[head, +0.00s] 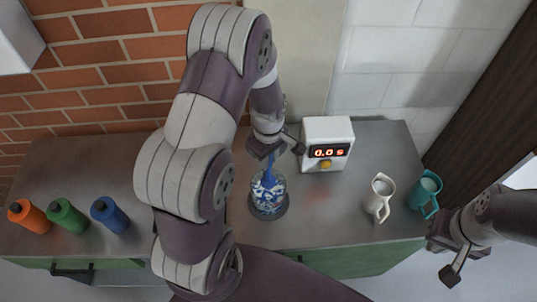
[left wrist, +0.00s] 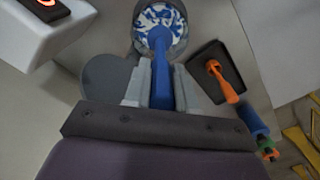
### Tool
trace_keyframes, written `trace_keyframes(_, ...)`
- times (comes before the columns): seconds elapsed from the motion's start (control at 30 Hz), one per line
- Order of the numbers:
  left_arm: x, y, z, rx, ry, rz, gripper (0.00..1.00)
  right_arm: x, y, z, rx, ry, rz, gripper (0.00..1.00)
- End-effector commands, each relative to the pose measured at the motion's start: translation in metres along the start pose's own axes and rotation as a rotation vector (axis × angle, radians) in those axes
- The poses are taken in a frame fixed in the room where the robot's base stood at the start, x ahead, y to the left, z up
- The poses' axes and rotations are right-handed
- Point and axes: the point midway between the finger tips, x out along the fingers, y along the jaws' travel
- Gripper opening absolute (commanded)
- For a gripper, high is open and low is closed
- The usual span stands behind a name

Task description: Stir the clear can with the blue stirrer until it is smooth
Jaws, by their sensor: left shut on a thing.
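The clear can (head: 268,203) stands on the counter and holds blue and white patches that are not blended; its mouth shows at the top of the left wrist view (left wrist: 163,14). My left gripper (head: 272,149) is shut on the blue stirrer (head: 269,174) above the can. In the left wrist view the stirrer (left wrist: 160,75) runs from between the fingers (left wrist: 161,88) into the can, its lower end among the blue and white. My right gripper (head: 446,260) is open and empty at the right, beyond the counter's front edge.
A white box with a display reading 0.0 s (head: 327,143) stands behind the can. A white jug (head: 380,196) and a teal jug (head: 424,193) stand right. Orange (head: 28,216), green (head: 67,216) and blue (head: 109,215) bottles stand left. An orange tool (left wrist: 223,83) rests in a dark holder (left wrist: 208,55).

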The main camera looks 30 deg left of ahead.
Motion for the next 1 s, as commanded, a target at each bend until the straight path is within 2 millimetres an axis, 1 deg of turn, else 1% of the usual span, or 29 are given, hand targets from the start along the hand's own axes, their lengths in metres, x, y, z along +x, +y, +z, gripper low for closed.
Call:
trace_keyframes(0.03,0.009,0.0,0.0,0.0,0.0,0.0,0.0,0.008,0.0,0.001,0.0,0.0,0.0,0.0)
trace_keyframes(0.7,0.082,0.001,0.0,0.0,0.0,0.001,0.0,0.058,0.0,0.007,0.0,0.0,0.0,0.0)
trace_keyframes(0.83,0.093,0.001,0.0,0.0,0.001,0.001,0.0,0.066,0.0,0.008,0.0,0.0,0.0,0.0)
trace_keyframes(1.0,0.097,0.001,0.0,0.0,0.001,0.002,0.0,0.068,0.0,0.008,0.0,0.0,0.0,0.0)
